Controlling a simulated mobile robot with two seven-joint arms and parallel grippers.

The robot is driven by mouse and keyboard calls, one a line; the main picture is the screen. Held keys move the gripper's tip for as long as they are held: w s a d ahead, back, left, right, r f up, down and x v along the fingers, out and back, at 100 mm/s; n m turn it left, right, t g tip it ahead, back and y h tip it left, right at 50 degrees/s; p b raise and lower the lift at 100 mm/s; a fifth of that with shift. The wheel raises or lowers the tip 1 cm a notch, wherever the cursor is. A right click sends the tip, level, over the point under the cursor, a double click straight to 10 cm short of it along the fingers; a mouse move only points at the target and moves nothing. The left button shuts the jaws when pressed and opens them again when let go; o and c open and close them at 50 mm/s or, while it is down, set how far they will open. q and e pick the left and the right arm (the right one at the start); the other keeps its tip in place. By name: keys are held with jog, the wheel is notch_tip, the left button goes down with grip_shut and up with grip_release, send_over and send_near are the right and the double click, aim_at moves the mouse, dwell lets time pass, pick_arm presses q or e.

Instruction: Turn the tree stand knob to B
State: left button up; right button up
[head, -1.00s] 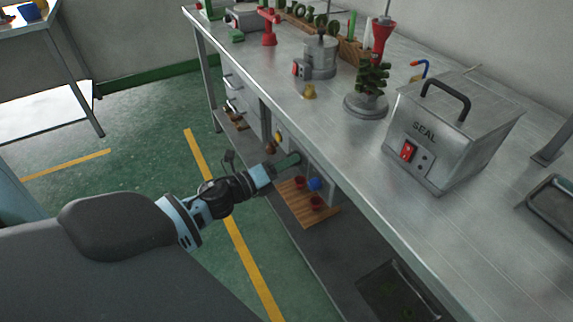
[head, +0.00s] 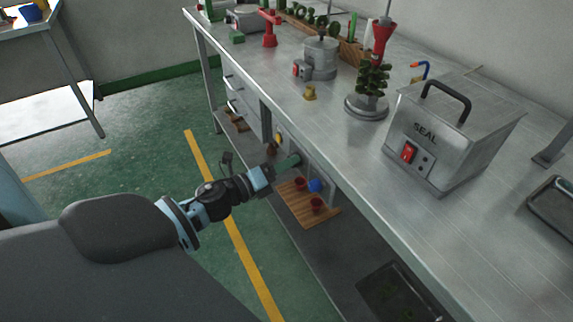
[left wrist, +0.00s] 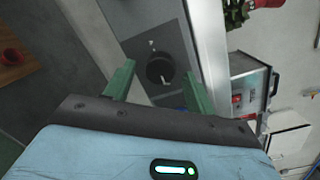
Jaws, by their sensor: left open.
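My left gripper (head: 288,162) reaches to the front panel under the bench top. In the left wrist view its two green fingers (left wrist: 156,88) are apart and empty. A dark round knob (left wrist: 160,69) on a dark grey plate (left wrist: 144,42) shows just beyond and between the fingertips, apart from both. Small pale marks lie near the knob; I cannot read any letter or tell its setting. In the head view the gripper hides this knob. The tree stand (head: 366,107), a grey round base with a green tree (head: 373,78), stands on the bench. My right gripper is not in view.
The metal bench edge (head: 345,185) runs close beside the gripper. A metal SEAL box (head: 450,135) stands on the bench. The green floor left of the bench is open.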

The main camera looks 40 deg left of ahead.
pick_arm(q)
jog(key=v, duration=0.7)
jog(key=shift+b, duration=0.3)
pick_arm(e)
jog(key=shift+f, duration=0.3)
pick_arm(q)
jog(key=shift+s, duration=0.1)
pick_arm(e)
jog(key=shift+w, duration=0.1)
